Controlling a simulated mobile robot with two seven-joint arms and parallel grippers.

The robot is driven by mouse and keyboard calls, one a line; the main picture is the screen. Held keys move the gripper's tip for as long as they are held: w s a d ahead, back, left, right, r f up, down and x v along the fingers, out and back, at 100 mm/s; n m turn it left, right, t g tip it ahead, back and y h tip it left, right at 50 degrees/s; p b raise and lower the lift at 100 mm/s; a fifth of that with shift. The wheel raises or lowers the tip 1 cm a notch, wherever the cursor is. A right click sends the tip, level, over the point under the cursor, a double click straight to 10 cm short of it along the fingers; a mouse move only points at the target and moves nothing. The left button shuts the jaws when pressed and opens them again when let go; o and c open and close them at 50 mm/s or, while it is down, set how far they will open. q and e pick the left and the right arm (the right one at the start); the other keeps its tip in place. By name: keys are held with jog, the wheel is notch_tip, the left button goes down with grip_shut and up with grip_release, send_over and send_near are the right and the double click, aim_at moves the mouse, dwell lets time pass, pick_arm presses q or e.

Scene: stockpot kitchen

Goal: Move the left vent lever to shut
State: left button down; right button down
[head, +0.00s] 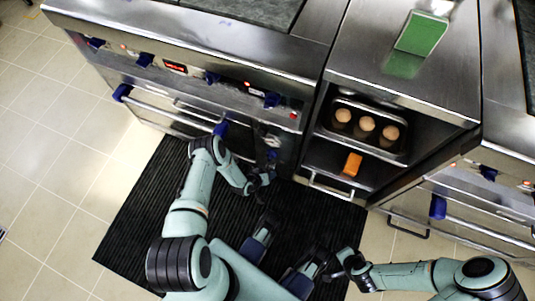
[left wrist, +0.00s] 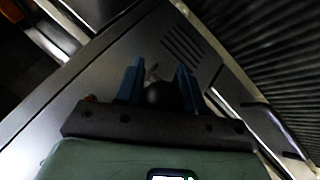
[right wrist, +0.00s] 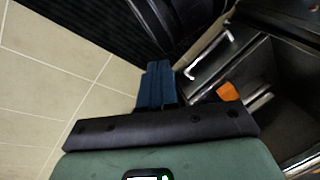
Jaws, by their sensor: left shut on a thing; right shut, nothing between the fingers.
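My left gripper (left wrist: 160,75) is at the dark front panel on the right part of the oven. Its blue fingers stand on either side of a dark round knob (left wrist: 162,94), which I take to be the left vent lever, and are shut on it. Vent slots (left wrist: 183,45) are cut in the panel just beyond the fingers. In the head view the left gripper (head: 268,162) hides most of the lever, so its exact position cannot be read. My right gripper (right wrist: 157,84) is shut and empty, over the floor in front of the open cabinet.
The oven front has a towel-bar handle (head: 165,110) with blue ends, close to my left arm. An open cabinet (head: 400,75) holds a tray of round brown items (head: 367,124) and an orange block (head: 352,164). A green pad (head: 421,34) lies on top. A black mat (head: 150,210) covers the floor.

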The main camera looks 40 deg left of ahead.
dwell(0.4)
pick_arm(q)
jog(key=c, duration=0.8)
grip_release()
jog(key=shift+r, duration=0.1)
jog(key=p+v, duration=0.4)
jog(key=v, duration=0.9)
jog(key=shift+s+a+r+p, duration=0.1)
jog(key=shift+s+p, duration=0.05)
jog(key=shift+p, duration=0.2)
pick_arm(e)
jog(key=s+a+r+g+y, duration=0.1)
jog(key=s+a+r+g, duration=0.1)
jog(key=s+r, duration=0.3)
jog(key=shift+s+a+r+n, duration=0.3)
jog(key=shift+s+a, duration=0.45)
jog(key=shift+s, duration=0.4)
